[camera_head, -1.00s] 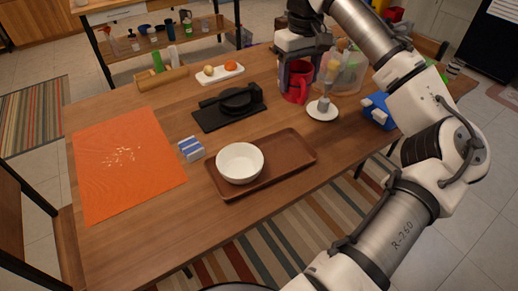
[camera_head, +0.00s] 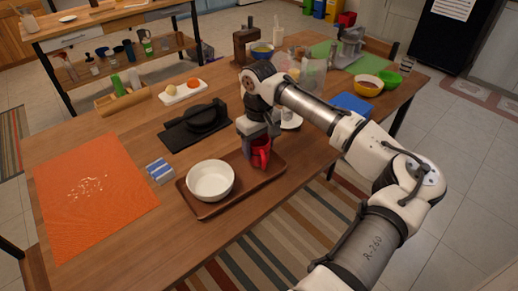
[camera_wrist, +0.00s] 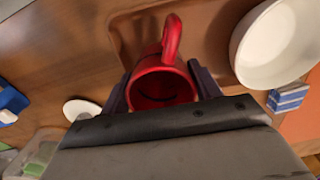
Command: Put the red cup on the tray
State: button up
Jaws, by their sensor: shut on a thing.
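The red cup (camera_head: 262,152) is between the fingers of my gripper (camera_head: 257,145), at the right end of the brown wooden tray (camera_head: 213,209). In the wrist view the red cup (camera_wrist: 160,85) shows its open mouth and handle, with a dark finger on each side, and the tray (camera_wrist: 128,22) lies beyond it. My gripper (camera_wrist: 160,92) is shut on the cup. The cup is over or on the tray's right part; I cannot tell whether its base touches. A white bowl (camera_head: 210,181) stands in the left part of the tray and also shows in the wrist view (camera_wrist: 278,45).
A black press (camera_head: 200,120) stands behind the tray. A blue and white box (camera_head: 160,171) lies left of the tray, beside an orange mat (camera_head: 95,205). A white saucer (camera_head: 291,121) is behind my gripper.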

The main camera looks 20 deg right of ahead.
jog(key=shift+f, duration=1.05)
jog(key=shift+f, duration=0.1)
jog(key=o, duration=1.2)
jog(key=shift+c, duration=0.2)
notch_tip(320, 180, up, 12)
jog(key=b, duration=0.1)
